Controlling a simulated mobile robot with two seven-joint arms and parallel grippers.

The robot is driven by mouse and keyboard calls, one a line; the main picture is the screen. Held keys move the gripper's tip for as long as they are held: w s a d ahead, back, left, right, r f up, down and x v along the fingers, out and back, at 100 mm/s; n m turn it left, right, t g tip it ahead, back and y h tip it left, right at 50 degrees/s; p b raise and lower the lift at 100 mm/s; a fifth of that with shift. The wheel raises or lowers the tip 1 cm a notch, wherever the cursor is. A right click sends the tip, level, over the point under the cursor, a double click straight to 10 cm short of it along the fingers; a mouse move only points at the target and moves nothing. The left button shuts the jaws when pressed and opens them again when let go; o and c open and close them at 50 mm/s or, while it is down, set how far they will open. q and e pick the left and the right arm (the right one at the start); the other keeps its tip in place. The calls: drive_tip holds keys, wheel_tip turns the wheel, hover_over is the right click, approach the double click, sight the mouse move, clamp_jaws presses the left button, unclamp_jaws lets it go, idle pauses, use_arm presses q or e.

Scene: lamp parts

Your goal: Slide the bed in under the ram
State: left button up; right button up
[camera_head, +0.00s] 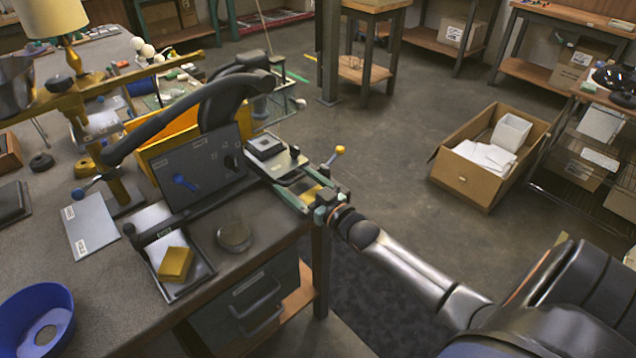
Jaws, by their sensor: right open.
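The bed (287,168) is a light flat plate at the right edge of the workbench, sticking out to the right from the press. A small dark square block (265,147) sits on it. The press (225,100) has a dark rounded frame, a long curved lever and a grey front panel (198,172). The ram is hidden or cannot be made out behind that panel. My right gripper (312,192) is open at the bed's outer right end, near a small yellow-knobbed handle (338,150). I cannot tell whether it touches the bed. My left gripper is out of view.
On the workbench (105,300) are a dark tray (190,280) with a yellow block (175,263), a round metal tin (233,236), a blue bowl (35,315) and a lamp (50,18). An open cardboard box (470,180) stands on the clear floor to the right.

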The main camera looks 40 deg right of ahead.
drive_tip(key=s, duration=1)
drive_tip(key=shift+s+d, duration=0.2)
drive_tip(key=shift+d, duration=0.25)
drive_tip(key=s+a+f+n+g+p, duration=0.1)
drive_tip(key=s+a+f+g+p, duration=0.2)
drive_tip(key=s+a+f+g, duration=0.6)
drive_tip(key=s+a+f, duration=0.6)
drive_tip(key=s+a, duration=0.2)
drive_tip(key=a, duration=0.1)
drive_tip(key=shift+f+y, duration=0.15)
drive_tip(key=shift+y, duration=0.25)
